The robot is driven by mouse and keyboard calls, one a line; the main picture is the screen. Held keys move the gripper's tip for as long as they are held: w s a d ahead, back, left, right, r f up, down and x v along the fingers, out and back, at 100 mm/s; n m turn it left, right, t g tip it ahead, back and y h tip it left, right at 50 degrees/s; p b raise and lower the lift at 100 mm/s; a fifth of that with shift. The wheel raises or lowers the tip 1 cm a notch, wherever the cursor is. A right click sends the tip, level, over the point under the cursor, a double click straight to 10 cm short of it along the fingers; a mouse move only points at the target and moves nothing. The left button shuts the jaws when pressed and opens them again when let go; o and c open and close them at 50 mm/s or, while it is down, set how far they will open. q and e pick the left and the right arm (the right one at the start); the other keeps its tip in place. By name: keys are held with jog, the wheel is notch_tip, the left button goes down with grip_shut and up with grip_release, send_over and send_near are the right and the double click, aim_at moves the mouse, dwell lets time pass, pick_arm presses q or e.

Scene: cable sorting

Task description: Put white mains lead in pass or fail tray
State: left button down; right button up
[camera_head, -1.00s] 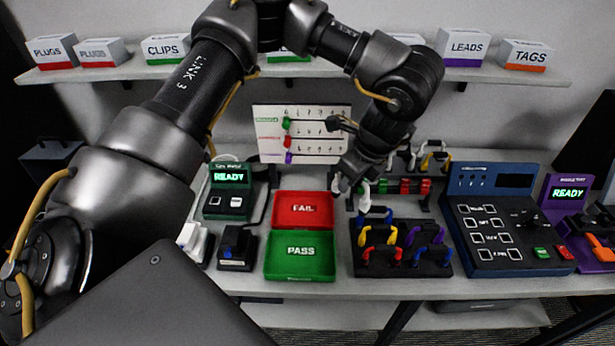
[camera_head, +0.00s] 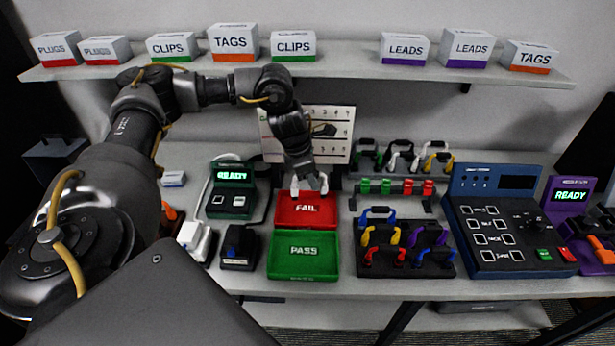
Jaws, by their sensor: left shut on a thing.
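My left gripper (camera_head: 309,178) is above the back part of the red FAIL tray (camera_head: 305,222). It is shut on the white mains lead (camera_head: 323,184), whose two pale ends show below the jaws on either side. The lead's middle is hidden by the gripper. I cannot tell whether the ends touch the tray. The green PASS tray (camera_head: 303,267) lies directly in front of the FAIL tray and looks empty. My right gripper is not in view.
A tester reading READY (camera_head: 231,190) stands left of the trays. A rack of coloured leads (camera_head: 407,252) stands to the right, with a blue button panel (camera_head: 503,235) beyond. Behind are more leads (camera_head: 400,158) and a chart (camera_head: 335,120). Labelled boxes line the shelf.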

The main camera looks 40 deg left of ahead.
pick_arm(q)
jog(key=shift+a+f+m, duration=0.25)
jog(key=shift+a+m, duration=0.4)
jog(key=shift+m, duration=0.25)
jog(key=shift+f, duration=0.1)
jog(key=shift+f+b, duration=2.1)
jog(key=shift+f, duration=0.55)
jog(key=shift+s, duration=0.1)
jog(key=shift+d+r, duration=0.1)
jog(key=shift+d, duration=0.05)
jog(key=shift+f+b, duration=0.7)
jog(key=shift+f, duration=0.2)
